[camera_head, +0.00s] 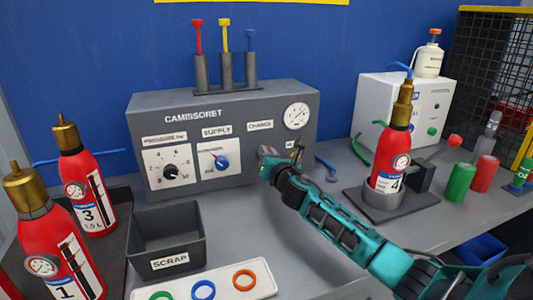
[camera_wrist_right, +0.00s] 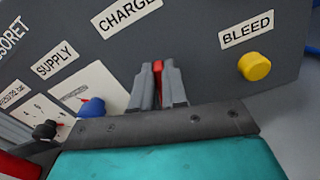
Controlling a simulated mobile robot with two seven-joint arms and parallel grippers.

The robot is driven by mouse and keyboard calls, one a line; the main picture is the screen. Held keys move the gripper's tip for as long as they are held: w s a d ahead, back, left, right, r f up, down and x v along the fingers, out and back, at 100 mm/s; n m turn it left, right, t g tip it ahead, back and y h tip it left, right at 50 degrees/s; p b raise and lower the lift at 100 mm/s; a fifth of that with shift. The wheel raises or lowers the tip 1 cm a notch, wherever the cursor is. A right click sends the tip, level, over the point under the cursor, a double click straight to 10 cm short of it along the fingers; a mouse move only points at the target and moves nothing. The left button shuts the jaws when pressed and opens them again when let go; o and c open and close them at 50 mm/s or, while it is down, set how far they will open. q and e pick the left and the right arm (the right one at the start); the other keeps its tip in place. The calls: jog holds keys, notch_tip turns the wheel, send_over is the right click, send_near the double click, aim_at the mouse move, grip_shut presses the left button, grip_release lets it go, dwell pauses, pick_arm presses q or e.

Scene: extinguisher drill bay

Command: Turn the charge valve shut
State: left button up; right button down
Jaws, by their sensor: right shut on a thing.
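The grey console (camera_head: 220,105) has a CHARGE label (camera_head: 260,125) on its front, left of the round gauge (camera_head: 296,115). My right gripper (camera_head: 267,160) is at the console front, below that label. In the right wrist view, its two grey fingers (camera_wrist_right: 158,88) are shut on the red handle of the charge valve (camera_wrist_right: 158,68). Only a narrow red strip shows between the fingers, so the handle's full angle is hidden. In the head view the gripper covers the valve. My left gripper is not in view.
The blue SUPPLY knob (camera_head: 221,163) and black selector knob (camera_head: 170,172) are left of the gripper. The yellow BLEED knob (camera_wrist_right: 254,66) is right of it. A scrap bin (camera_head: 190,215) stands in front. Extinguisher 4 (camera_head: 391,155) stands in a holder at right.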

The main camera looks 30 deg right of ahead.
jog(key=shift+s+d+f+m, duration=0.1)
jog(key=shift+d+f+m, duration=0.15)
jog(key=shift+m, duration=2.2)
jog(key=shift+s+d+f+m, duration=0.15)
jog(key=shift+f+m, duration=0.25)
jog(key=shift+m, duration=2)
jog(key=shift+w+d+f+m, duration=0.1)
jog(key=shift+d+f+m, duration=0.2)
jog(key=shift+m, duration=2.15)
jog(key=c, duration=1.2)
grip_release()
jog(key=shift+o, duration=0.2)
jog(key=v, duration=1.3)
jog(key=shift+p, duration=0.45)
